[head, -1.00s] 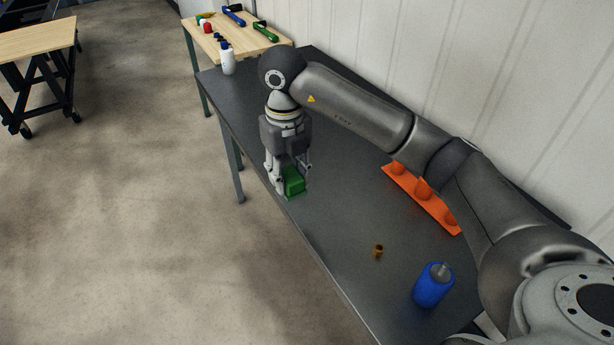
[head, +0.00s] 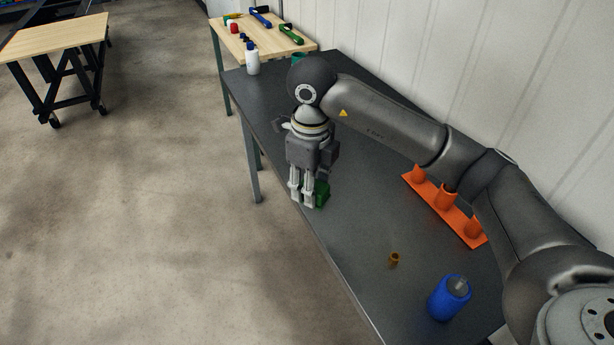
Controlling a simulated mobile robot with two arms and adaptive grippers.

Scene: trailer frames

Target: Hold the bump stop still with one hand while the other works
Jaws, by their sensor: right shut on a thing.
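My right gripper (head: 305,201) points down at the front edge of the dark table, shut on a small green block (head: 322,193). The block is partly hidden behind the fingers; I cannot tell whether it touches the tabletop. I cannot tell for sure which object is the bump stop. My left gripper is not in view.
An orange rack with several orange cups (head: 445,211) lies by the wall, under my right arm. A white bottle (head: 252,62) stands at the table's far end. A wooden table (head: 266,45) beyond holds tools. The dark tabletop (head: 365,235) is clear between block and ring.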

